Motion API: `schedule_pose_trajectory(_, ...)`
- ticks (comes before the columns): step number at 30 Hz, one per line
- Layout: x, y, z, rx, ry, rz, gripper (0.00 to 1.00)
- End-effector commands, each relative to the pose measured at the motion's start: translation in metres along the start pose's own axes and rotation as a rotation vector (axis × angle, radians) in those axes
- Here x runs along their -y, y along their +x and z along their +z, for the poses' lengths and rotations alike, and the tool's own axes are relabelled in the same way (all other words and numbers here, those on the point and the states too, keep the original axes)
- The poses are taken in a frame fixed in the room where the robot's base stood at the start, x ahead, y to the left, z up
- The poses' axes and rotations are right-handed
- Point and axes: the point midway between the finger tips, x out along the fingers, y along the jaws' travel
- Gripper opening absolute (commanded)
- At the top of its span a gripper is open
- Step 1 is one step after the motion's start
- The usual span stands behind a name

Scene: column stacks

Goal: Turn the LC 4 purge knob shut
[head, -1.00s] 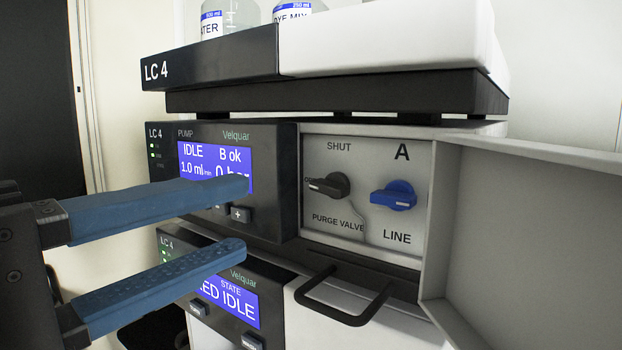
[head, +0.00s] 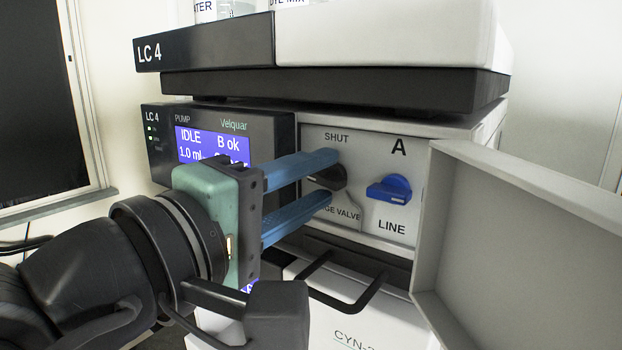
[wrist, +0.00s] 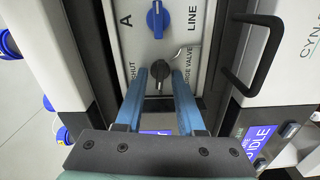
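The black purge knob (head: 337,177) is on the grey valve panel of the LC 4 pump, below the word SHUT and above the words PURGE VALVE. My gripper (head: 331,176) reaches it from the left, its two blue fingers above and below the knob. In the wrist view, the knob (wrist: 160,77) is between the open fingertips (wrist: 160,72), with a visible gap at each side. The knob's grip bar runs toward my palm there, which is leftward in the head view.
The blue LINE A knob (head: 390,188) is just right of the purge knob. An open panel door (head: 520,230) sticks out on the right. A black handle (head: 345,300) juts out below the panel. The pump display (head: 212,145) is left of the knob.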

Motion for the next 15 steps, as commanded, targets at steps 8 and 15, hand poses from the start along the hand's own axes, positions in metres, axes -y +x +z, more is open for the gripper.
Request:
schedule_pose_trajectory(8, -0.0001, -0.0004, 0.0000, 0.000, 0.000, 0.000, 0.00)
schedule_pose_trajectory(15, 0.0001, -0.0003, 0.0001, 0.000, 0.010, 0.000, 0.00)
